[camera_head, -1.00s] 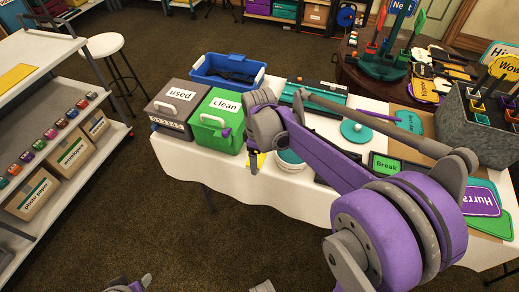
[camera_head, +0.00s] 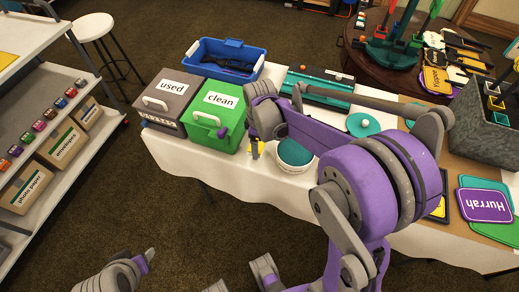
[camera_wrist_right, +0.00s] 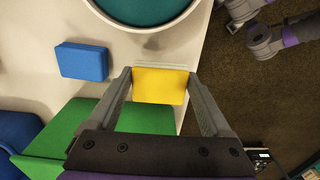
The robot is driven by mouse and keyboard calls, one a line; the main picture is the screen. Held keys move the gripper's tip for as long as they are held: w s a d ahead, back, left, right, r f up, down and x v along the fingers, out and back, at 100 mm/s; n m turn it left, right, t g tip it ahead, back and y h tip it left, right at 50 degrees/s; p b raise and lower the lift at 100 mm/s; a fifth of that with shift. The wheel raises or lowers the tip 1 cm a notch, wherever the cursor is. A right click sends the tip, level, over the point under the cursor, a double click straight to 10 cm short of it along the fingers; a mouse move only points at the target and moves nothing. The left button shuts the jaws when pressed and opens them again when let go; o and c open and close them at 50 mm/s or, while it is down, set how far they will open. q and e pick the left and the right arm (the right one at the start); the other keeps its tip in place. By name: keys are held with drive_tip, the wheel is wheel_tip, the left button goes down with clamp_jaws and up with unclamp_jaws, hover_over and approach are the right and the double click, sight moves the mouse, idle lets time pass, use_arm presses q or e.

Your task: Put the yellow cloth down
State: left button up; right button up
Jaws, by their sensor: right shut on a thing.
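My right gripper (camera_head: 254,150) is shut on the yellow cloth (camera_wrist_right: 160,86), a small flat yellow block between the two grey fingers in the right wrist view. In the head view only a sliver of the cloth (camera_head: 261,147) shows beside the fingers. It is at the front edge of the white table (camera_head: 225,168), between the green "clean" box (camera_head: 205,138) and a round white tub with a teal inside (camera_head: 295,153). I cannot tell whether the cloth touches the table.
A grey "used" box (camera_head: 165,112) stands left of the green box, a blue crate (camera_head: 235,50) behind. A blue block (camera_wrist_right: 82,61) lies on the table in the right wrist view. Signs, including "Hurrah" (camera_head: 484,205), lie at the right. A shelf (camera_head: 60,150) stands left.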

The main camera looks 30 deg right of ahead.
sight(260, 150)
drive_tip(key=shift+f, duration=1.8)
drive_tip(key=shift+f+b, duration=0.1)
drive_tip(key=shift+b, duration=0.2)
drive_tip(key=o, duration=1.4)
